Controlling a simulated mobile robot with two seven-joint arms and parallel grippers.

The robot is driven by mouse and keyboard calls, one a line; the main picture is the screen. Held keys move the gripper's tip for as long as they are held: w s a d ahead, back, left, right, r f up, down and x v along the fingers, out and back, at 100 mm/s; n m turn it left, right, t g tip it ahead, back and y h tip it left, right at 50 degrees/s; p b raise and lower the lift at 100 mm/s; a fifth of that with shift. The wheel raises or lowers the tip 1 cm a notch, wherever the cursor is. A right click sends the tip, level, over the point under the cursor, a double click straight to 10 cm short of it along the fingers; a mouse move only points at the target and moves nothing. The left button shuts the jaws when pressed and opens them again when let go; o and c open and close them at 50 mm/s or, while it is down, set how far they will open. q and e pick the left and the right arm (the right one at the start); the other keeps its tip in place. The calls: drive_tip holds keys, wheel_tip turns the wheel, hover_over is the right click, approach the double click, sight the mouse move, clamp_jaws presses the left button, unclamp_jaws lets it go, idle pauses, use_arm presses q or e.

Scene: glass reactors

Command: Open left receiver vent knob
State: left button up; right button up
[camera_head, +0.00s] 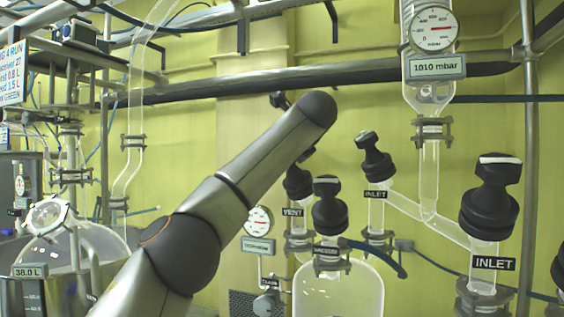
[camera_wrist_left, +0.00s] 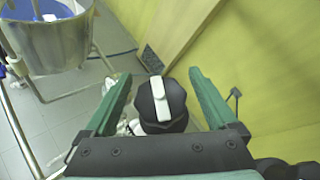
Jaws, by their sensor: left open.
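The left receiver vent knob (camera_head: 298,182) is black and sits on a glass neck with a VENT label (camera_head: 292,212) in the head view. My left arm passes in front of its top and hides part of it. In the left wrist view a black knob (camera_wrist_left: 174,104) with a white bar on top, apparently this one, lies between the fingers of my left gripper (camera_wrist_left: 158,80). The gripper is open, with one green finger on each side and no clear contact. The white bar runs nearly upright in that view, slightly tilted. My right gripper is out of view.
Another black knob (camera_head: 329,205) stands close to the right of the vent knob, over a glass vessel (camera_head: 340,292). INLET knobs (camera_head: 375,160) (camera_head: 490,205) stand further right. A gauge (camera_head: 258,221) is at left. A metal vessel (camera_wrist_left: 50,45) shows in the wrist view.

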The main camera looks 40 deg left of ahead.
use_arm(q)
drive_tip(key=b+v, duration=0.2)
drive_tip(key=v, duration=1)
drive_tip(key=shift+r, duration=0.1)
